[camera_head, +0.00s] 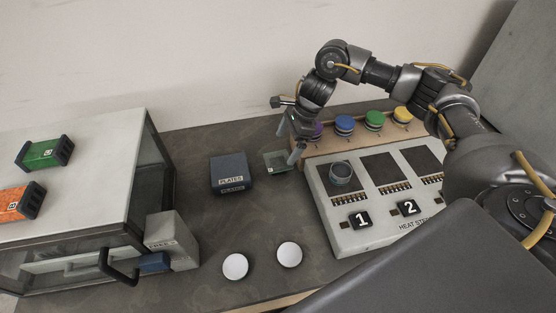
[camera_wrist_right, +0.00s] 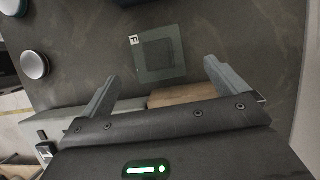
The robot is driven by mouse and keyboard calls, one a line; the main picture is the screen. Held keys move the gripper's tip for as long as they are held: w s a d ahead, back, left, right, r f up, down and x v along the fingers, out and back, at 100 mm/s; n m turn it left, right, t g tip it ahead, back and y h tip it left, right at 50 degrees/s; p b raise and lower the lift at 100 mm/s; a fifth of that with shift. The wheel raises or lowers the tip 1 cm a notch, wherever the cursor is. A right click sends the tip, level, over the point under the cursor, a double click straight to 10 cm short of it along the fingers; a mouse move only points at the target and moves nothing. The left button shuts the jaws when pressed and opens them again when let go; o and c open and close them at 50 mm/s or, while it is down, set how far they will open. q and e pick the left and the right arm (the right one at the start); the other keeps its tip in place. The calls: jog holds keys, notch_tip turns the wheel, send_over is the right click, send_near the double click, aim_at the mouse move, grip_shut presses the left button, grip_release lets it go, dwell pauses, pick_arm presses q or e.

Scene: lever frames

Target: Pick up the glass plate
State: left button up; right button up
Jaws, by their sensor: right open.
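The glass plate (camera_head: 277,164) is a small, square, dark greenish see-through pane lying flat on the dark counter, right of the box marked PLATES. It also shows in the right wrist view (camera_wrist_right: 158,50), with a letter label at its upper left corner. My right gripper (camera_head: 289,142) is open and empty, with its fingers pointing down near the plate. In the wrist view the fingertips (camera_wrist_right: 161,72) stand apart, one toward each side of the plate's near edge, without touching it. One finger slightly covers the plate's right edge in the head view. My left gripper is not in view.
The dark blue PLATES box (camera_head: 232,172) stands left of the plate. The heat station (camera_head: 345,222) with numbered pads is at the right, a wooden rack (camera_head: 345,140) with coloured knobs behind it. Two white round knobs (camera_head: 289,254) are at the front. A glass-fronted cabinet (camera_head: 85,190) stands left.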

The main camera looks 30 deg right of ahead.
aim_at(278, 160)
jog(key=p+x, duration=0.2)
jog(key=x, duration=0.1)
jog(key=shift+s+a+f, duration=0.15)
jog(key=shift+a+f, duration=0.1)
jog(key=shift+a, duration=0.05)
jog(key=shift+a+f, duration=0.2)
jog(key=shift+f, duration=0.45)
jog(key=shift+c, duration=0.5)
jog(key=c, duration=1)
jog(key=shift+r, duration=0.1)
jog(key=shift+c, duration=0.2)
jog(key=shift+r+b, duration=0.55)
jog(key=s+r+b, duration=0.3)
jog(key=s+r, duration=0.8)
jog(key=s, duration=0.2)
jog(key=shift+s+a+r, duration=0.4)
jog(key=shift+a, duration=0.05)
